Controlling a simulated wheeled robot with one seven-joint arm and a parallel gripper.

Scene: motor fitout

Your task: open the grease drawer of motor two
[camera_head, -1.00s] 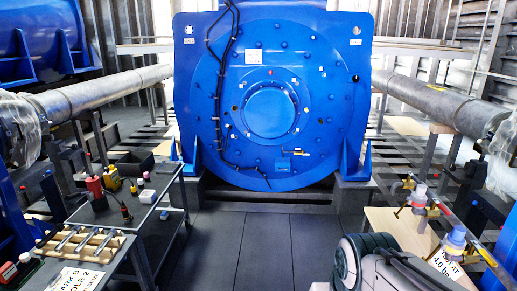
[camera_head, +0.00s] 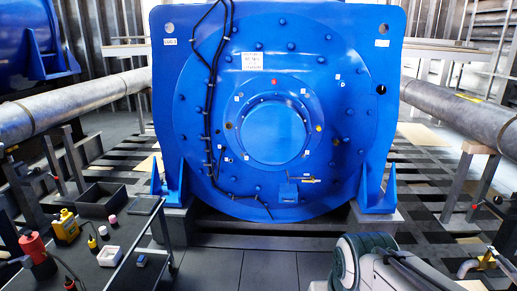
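A large blue motor (camera_head: 345,205) stands straight ahead in the head view, with a round flanged face and a central hub (camera_head: 274,134). A small blue box (camera_head: 288,193) sits low on its face, right of centre; it may be the grease drawer, but I cannot tell whether it is open or shut. A small metal fitting with a brass-coloured end (camera_head: 310,180) is beside it.
A dark cart (camera_head: 120,262) with a yellow device (camera_head: 66,226), a red item (camera_head: 34,246) and a black tray (camera_head: 100,200) stands at the left. Large pipes (camera_head: 70,102) run along both sides. Dark floor (camera_head: 265,272) ahead of the motor is clear.

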